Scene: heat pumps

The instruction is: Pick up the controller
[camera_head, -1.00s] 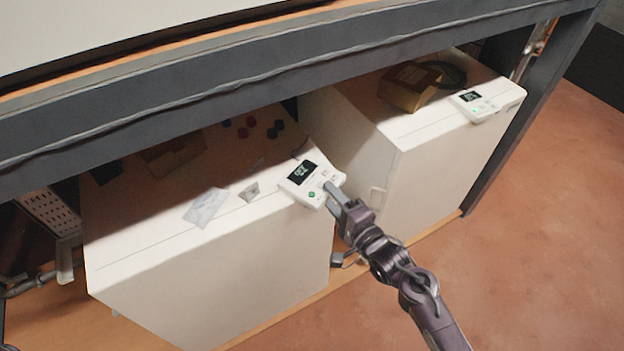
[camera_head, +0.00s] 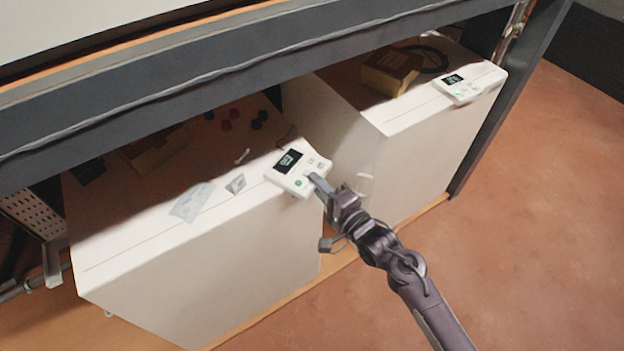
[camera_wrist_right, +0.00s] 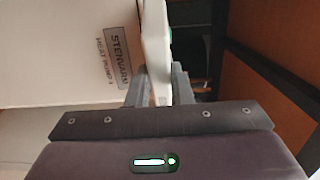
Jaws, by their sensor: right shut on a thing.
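The white controller (camera_head: 298,172) has a dark display and small buttons. It is at the near right corner of the left white heat pump (camera_head: 215,250); I cannot tell whether it still touches the top. My right gripper (camera_head: 318,183) is shut on the controller's near right edge. In the right wrist view, the controller (camera_wrist_right: 156,50) shows edge-on between the fingers (camera_wrist_right: 160,90), beside the heat pump's labelled face (camera_wrist_right: 70,50). A second, similar controller (camera_head: 461,88) lies on the right heat pump (camera_head: 425,160). My left gripper is out of view.
A small plastic packet (camera_head: 236,184), a paper sheet (camera_head: 192,201) and several red and dark caps (camera_head: 232,114) lie on the left heat pump. A cardboard box (camera_head: 391,70) sits on the right one. A dark shelf beam (camera_head: 250,85) runs above. The floor at right is clear.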

